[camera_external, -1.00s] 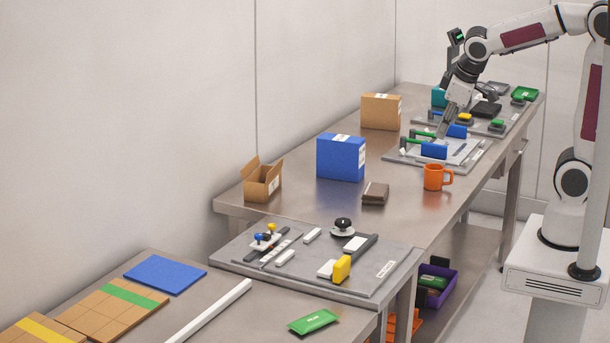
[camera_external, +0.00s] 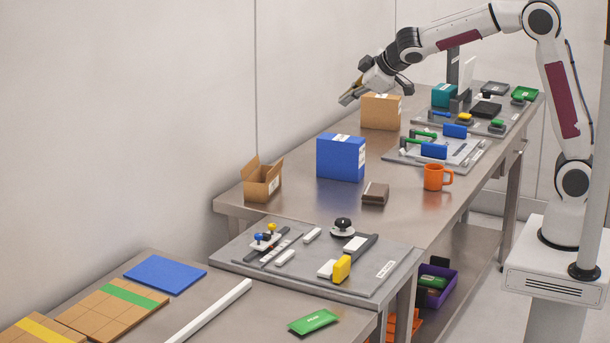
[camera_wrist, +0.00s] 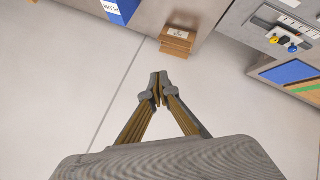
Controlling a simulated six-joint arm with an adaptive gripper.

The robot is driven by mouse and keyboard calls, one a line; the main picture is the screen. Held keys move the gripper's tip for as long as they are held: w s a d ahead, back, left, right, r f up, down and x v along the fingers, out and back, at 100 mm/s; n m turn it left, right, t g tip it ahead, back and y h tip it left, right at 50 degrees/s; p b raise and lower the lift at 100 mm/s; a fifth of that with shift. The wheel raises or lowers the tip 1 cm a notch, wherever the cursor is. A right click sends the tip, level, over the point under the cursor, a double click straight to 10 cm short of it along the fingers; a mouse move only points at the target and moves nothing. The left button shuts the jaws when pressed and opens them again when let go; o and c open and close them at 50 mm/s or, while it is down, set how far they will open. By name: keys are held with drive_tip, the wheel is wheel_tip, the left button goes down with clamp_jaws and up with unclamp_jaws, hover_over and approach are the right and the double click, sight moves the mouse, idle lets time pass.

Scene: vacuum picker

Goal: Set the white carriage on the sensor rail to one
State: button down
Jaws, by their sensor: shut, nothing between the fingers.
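A grey board (camera_external: 228,252) near the front of the bench carries dark rails and small white parts. The wrist view shows this knobbed piece (camera_wrist: 283,43) at the upper right. Its scale markings are too small to read. My gripper (camera_external: 349,98) is shut and empty, high in the air beside the tall cardboard box; its closed fingertips (camera_wrist: 158,82) show in the wrist view, well apart from the board.
A blue box (camera_external: 340,158), an open carton (camera_external: 262,182), a brown block (camera_external: 375,193) and an orange mug (camera_external: 437,177) stand on the bench. A yellow block (camera_external: 342,268) and a black knob (camera_external: 343,225) stand up from the grey board. Air around my gripper is clear.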

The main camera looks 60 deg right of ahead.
drive_tip(key=w+a+n+t+y, duration=0.3)
drive_tip(key=w+a+n+y, duration=0.55)
drive_tip(key=w+a, duration=1.35)
drive_tip(key=s+a+f+n+g+y, duration=0.35)
drive_tip(key=s+a+f+g, duration=0.2)
drive_tip(key=a+f, duration=0.5)
drive_tip(key=s+d+f+m+g+h, duration=0.2)
drive_tip(key=s+d+f+g+h, duration=0.3)
drive_tip(key=s+d, duration=0.3)
drive_tip(key=shift+s+d+f+m+g+h, duration=0.15)
drive_tip(key=shift+s+d+m+g+h, duration=0.2)
drive_tip(key=shift+d, duration=0.3)
